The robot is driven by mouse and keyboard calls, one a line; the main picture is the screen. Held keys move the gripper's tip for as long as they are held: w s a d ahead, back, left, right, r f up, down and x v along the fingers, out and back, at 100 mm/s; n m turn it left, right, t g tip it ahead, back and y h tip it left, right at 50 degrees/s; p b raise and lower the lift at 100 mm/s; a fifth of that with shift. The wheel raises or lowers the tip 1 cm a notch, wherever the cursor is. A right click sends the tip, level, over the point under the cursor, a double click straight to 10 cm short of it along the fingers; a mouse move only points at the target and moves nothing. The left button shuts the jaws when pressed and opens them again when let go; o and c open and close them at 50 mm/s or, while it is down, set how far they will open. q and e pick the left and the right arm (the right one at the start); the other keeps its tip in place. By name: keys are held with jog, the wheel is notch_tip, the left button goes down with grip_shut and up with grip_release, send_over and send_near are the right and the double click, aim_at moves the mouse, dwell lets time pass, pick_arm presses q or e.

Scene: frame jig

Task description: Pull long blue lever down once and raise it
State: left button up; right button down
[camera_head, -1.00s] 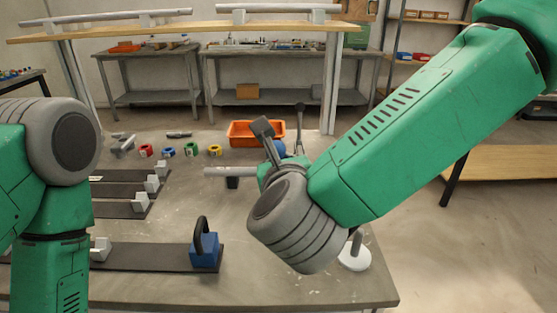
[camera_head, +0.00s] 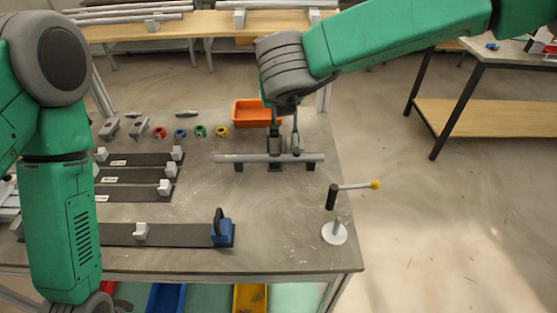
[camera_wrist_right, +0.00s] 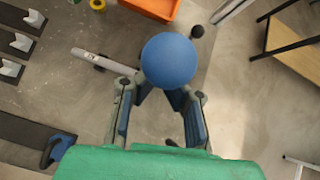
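In the right wrist view a large blue ball (camera_wrist_right: 169,60), which looks like a lever knob, sits just beyond my right gripper (camera_wrist_right: 162,98). The fingers are apart, and the ball overlaps the fingertips in the picture; I cannot tell whether they touch it. The shaft below the ball is hidden. In the head view my right gripper (camera_head: 285,140) hangs over a silver tube (camera_head: 235,158) at the back of the table, and no blue ball shows there. My left arm comes down at the left, with its gripper out of the picture.
A yellow-tipped crank (camera_head: 355,186) and a white disc stand (camera_head: 334,234) are at the table's right. A blue clamp with a dark handle (camera_head: 222,233) is at the front. An orange bin (camera_head: 247,112) stands behind. Coloured rings and dark strips with grey blocks lie at left.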

pick_arm(q)
jog(key=shift+w+a+r+p, duration=0.2)
jog(key=shift+w+r+p, duration=0.25)
jog(key=shift+r, duration=0.1)
pick_arm(e)
jog(key=shift+w+a+r, duration=0.1)
jog(key=shift+w+r, duration=0.2)
jog(key=shift+w, duration=0.35)
jog(key=shift+w+a+r, duration=0.1)
jog(key=shift+w+r, duration=0.2)
jog(key=shift+w, duration=0.35)
pick_arm(q)
jog(key=shift+d, duration=0.1)
pick_arm(e)
jog(key=shift+d, duration=0.1)
jog(key=shift+f, duration=0.15)
